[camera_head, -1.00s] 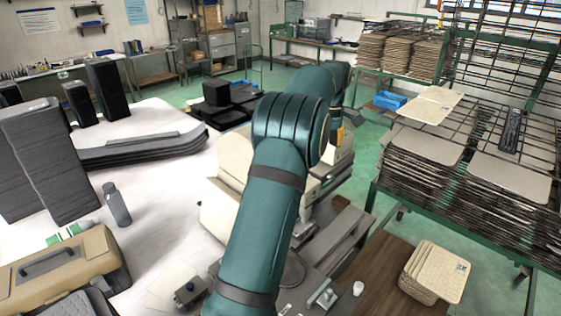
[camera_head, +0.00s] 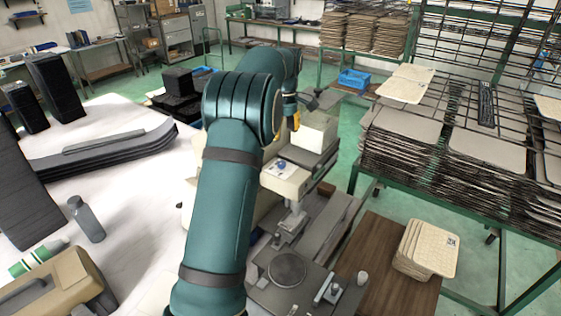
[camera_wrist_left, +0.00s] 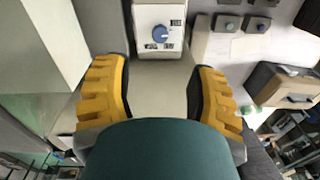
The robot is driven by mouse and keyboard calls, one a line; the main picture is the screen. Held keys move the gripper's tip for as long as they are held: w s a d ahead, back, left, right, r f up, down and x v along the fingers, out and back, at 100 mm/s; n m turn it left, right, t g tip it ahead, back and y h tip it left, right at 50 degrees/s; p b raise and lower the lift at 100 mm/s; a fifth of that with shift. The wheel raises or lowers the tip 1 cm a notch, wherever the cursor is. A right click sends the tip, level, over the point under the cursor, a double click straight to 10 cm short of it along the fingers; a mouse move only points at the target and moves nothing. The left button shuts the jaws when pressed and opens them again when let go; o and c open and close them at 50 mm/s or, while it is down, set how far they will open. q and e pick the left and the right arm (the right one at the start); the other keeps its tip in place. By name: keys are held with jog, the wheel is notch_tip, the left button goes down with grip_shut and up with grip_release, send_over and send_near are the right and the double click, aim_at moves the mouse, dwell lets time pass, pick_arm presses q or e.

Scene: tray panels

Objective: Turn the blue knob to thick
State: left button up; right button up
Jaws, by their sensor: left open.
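The blue knob (camera_head: 281,166) is on the cream panel (camera_head: 290,180) of the machine in the middle of the head view. In the left wrist view the round blue knob (camera_wrist_left: 161,34) sits on a pale panel with small dark markings too small to read. My left gripper (camera_head: 297,113) is partly hidden by my arm in the head view; a yellow finger shows above and beyond the knob. In the left wrist view its two yellow fingers (camera_wrist_left: 158,78) are wide apart and empty, with the knob ahead of the gap and untouched. My right gripper is out of view.
A pale machine block (camera_head: 318,132) stands beside the knob panel, and a round plate (camera_head: 287,270) lies in front. A wooden table (camera_head: 385,265) holds stacked beige sheets (camera_head: 428,248). Racks (camera_head: 445,170) of panels fill the right. My left arm hides part of the machine.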

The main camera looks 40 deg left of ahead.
aim_at(282, 162)
pick_arm(q)
jog(key=f, duration=1.1)
jog(key=shift+s+a, duration=0.1)
jog(key=shift+s, duration=0.2)
grip_shut()
